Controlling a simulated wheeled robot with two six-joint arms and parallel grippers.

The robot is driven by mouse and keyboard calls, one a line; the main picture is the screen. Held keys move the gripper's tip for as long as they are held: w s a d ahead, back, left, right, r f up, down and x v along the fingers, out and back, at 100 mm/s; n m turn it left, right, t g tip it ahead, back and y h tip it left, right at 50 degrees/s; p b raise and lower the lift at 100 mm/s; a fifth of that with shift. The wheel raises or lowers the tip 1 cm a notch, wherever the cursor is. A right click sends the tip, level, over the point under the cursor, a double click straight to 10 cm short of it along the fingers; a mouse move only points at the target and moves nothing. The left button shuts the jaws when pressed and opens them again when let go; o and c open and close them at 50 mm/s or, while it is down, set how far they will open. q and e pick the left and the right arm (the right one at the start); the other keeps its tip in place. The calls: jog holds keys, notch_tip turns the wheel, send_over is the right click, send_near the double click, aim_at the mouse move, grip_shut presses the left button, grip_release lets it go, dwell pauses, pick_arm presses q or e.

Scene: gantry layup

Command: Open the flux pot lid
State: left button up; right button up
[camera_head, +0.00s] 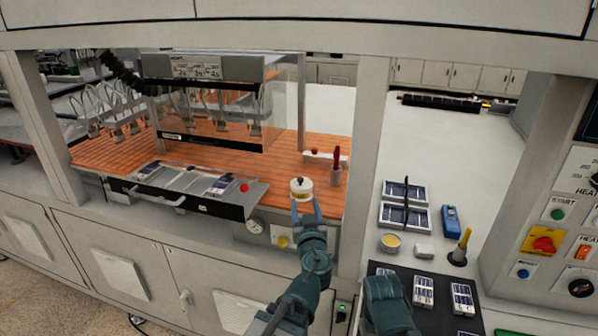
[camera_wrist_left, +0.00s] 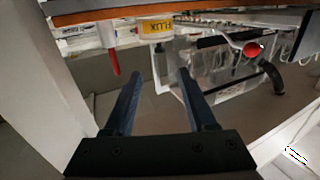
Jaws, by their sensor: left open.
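The flux pot (camera_head: 301,194) is a small white pot with a yellow band, standing near the front edge of the wooden deck. Its white lid (camera_head: 301,183) with a dark knob is on top. My left gripper (camera_head: 305,205) is open and empty, just in front of the pot. In the left wrist view, which is turned upside down, the pot's yellow label (camera_wrist_left: 157,27) appears beyond and between the two spread fingers (camera_wrist_left: 160,75), apart from them. My right gripper is not in view; only a teal part of my right arm shows.
A cup with a red-handled tool (camera_head: 336,175) stands right of the pot. A tray (camera_head: 190,188) with a red knob (camera_head: 244,188) lies to the left. A grey post (camera_head: 367,150) separates the deck from the white bench, which holds cell panels (camera_head: 404,192) and a yellow-tipped tool (camera_head: 463,241).

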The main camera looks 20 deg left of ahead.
aim_at(301, 180)
pick_arm(q)
jog(key=x, duration=1.4)
jog(key=shift+d+r, duration=0.1)
jog(key=shift+s, duration=0.1)
jog(key=shift+c, duration=0.2)
grip_shut()
dwell(1.0)
